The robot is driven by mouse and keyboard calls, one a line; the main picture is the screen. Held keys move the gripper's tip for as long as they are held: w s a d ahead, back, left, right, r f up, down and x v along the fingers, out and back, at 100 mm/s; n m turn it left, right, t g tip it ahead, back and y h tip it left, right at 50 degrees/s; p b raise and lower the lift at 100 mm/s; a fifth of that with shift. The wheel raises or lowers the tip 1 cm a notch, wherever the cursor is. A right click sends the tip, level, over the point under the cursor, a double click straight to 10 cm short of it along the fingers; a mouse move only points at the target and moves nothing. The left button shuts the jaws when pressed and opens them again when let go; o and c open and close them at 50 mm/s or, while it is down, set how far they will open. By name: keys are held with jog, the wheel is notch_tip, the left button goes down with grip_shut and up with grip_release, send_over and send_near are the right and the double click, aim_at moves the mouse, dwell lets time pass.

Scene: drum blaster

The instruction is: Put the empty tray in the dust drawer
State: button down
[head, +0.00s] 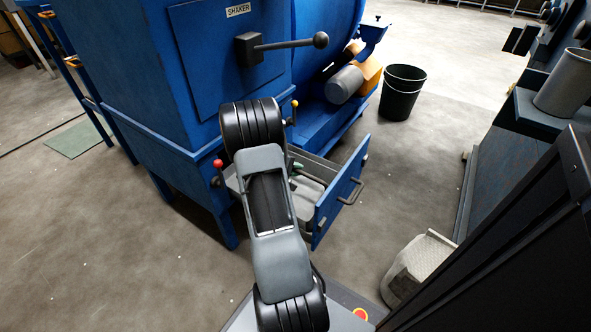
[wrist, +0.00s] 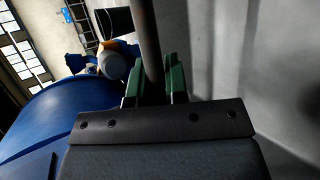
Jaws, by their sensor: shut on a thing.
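The dust drawer (head: 335,205) is pulled out from under the blue shaker machine, its blue front and grey handle facing right. The grey tray (head: 309,196) shows partly inside the drawer's outline, with my arm covering its left side. I cannot tell whether it rests on the drawer floor. My gripper (head: 297,168) is over the drawer, mostly hidden behind my arm. In the wrist view, the green fingers of my gripper (wrist: 155,85) are closed around a dark grey bar (wrist: 148,35), which looks like part of the tray. The tray's contents are hidden.
The shaker cabinet (head: 225,55) with its lever stands behind the drawer. A black bucket (head: 402,92) stands on the floor at the back right. A dark bench (head: 525,130) bounds the right side, with a pale container (head: 420,262) near its foot. Floor between drawer and bench is clear.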

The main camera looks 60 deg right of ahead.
jog(key=c, duration=1.1)
grip_release()
jog(key=shift+w+a+r+p, duration=0.15)
jog(key=shift+a+r+p, duration=0.1)
jog(key=shift+r+p, duration=0.1)
jog(key=w+a+r+t+y+p, duration=0.1)
jog(key=w+a+r+y+p, duration=0.1)
jog(key=a+r, duration=0.65)
jog(key=w+a+r+t+y+p, duration=0.2)
jog(key=a+r, duration=0.2)
jog(key=a, duration=0.9)
jog(key=s+a+r+t+y, duration=0.1)
jog(key=a+y, duration=0.1)
jog(key=a, duration=0.4)
jog(key=s+a+r+n+t+y, duration=0.1)
jog(key=s+a+r+t+y, duration=0.1)
jog(key=a, duration=0.4)
jog(key=s+a+r+n+t+y, duration=0.1)
jog(key=a+r+t+y, duration=0.1)
jog(key=a, duration=0.4)
jog(key=shift+s+a+y, duration=0.2)
jog(key=shift+s+y, duration=0.1)
jog(key=shift+s, duration=0.1)
